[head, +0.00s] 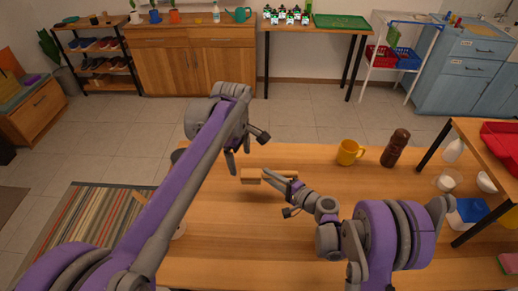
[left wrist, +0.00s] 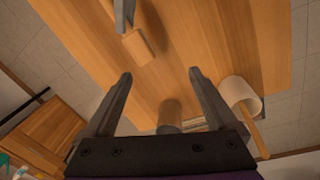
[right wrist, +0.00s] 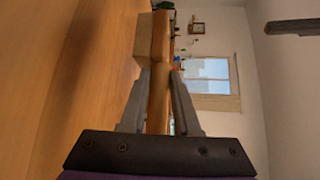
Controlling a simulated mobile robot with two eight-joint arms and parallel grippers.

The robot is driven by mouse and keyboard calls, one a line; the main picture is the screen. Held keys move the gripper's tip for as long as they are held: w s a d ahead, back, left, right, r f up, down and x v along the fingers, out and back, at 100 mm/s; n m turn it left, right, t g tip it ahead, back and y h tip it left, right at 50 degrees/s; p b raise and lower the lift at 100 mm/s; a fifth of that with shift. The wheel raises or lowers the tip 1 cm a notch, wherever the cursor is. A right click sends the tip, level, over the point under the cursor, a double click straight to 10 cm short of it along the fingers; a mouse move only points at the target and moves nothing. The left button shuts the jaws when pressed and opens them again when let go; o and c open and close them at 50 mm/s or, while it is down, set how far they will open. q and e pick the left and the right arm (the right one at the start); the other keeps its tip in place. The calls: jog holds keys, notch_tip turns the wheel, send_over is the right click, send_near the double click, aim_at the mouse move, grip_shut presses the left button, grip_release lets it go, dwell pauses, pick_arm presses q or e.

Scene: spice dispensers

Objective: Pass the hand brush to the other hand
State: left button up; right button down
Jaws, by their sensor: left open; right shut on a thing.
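The hand brush (head: 251,176) is a light wooden block with a handle, held over the table in the head view. My right gripper (head: 289,183) is shut on its handle, and the right wrist view shows the handle (right wrist: 160,88) between the fingers. The block end points away from my right gripper, towards the left. My left gripper (head: 238,160) is open and empty, just left of the block and apart from it. In the left wrist view the brush (left wrist: 138,47) is beyond the open fingers, up and to the left.
A yellow mug (head: 349,153) and a brown bottle (head: 396,148) stand on the table (head: 320,160) to the right. A white container (left wrist: 240,92) with a wooden stick and a dark cup (left wrist: 169,114) are near the table's left edge, partly hidden by my left arm in the head view.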

aim_at(259, 172)
pick_arm(q)
jog(key=w+d+f+n+g, duration=0.1)
jog(key=w+d+f+n, duration=0.25)
jog(key=w+d, duration=0.2)
jog(key=shift+n, duration=0.45)
jog(key=f, duration=1.1)
jog(key=shift+w+a+f, duration=0.15)
jog(key=shift+w, duration=0.1)
jog(key=c, duration=1.4)
grip_shut()
pick_arm(e)
jog(key=c, duration=0.6)
grip_release()
jog(key=shift+o, duration=0.2)
